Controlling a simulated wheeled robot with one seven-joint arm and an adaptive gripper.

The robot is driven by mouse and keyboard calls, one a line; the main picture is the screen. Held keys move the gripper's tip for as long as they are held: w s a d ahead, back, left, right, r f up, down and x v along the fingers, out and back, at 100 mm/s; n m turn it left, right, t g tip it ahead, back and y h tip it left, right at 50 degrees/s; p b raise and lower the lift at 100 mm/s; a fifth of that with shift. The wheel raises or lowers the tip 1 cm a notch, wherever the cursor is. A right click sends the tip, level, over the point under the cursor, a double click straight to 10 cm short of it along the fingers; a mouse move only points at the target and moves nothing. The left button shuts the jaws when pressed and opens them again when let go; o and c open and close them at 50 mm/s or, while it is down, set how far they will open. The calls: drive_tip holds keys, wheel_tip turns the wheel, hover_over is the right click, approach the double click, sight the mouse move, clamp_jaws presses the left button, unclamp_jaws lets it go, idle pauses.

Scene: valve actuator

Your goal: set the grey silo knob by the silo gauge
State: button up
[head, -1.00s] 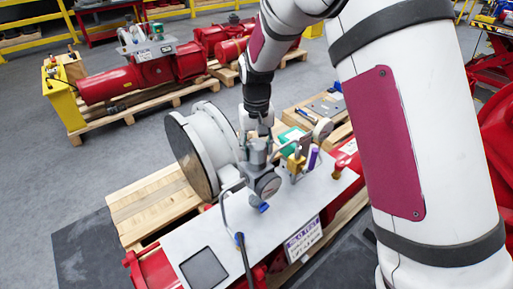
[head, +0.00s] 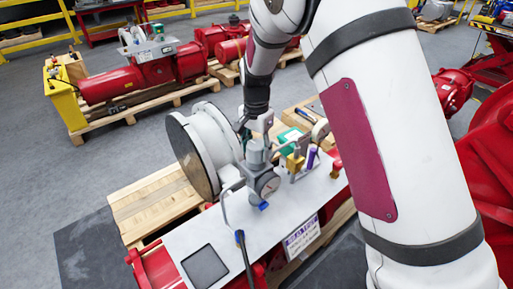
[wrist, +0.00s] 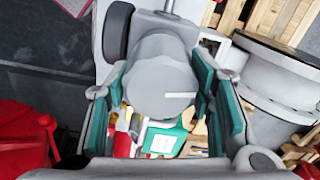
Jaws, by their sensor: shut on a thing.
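The grey silo knob (head: 256,150) tops a grey regulator body on the white panel. In the wrist view the knob (wrist: 162,85) is a thick grey cylinder with a short white line on its face. My gripper (wrist: 163,92) has its teal-padded fingers on either side of the knob and is shut on it. In the head view my gripper (head: 262,124) is above and behind the knob, its fingers mostly hidden. The round silo gauge (head: 267,184) faces the head camera on the regulator's front; its needle is too small to read. In the wrist view its dark rim (wrist: 117,33) shows edge-on.
A large white flanged drum (head: 202,150) stands close left of the regulator. Yellow and purple fittings (head: 303,160) stand close right. Pallets surround the unit.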

sight(257, 143)
drive_tip(key=m, duration=0.5)
drive_tip(key=shift+p, duration=0.4)
drive_tip(key=shift+m, duration=0.3)
drive_tip(key=o, duration=1.2)
drive_tip(key=shift+c, duration=0.2)
wheel_tip(257, 143, up, 12)
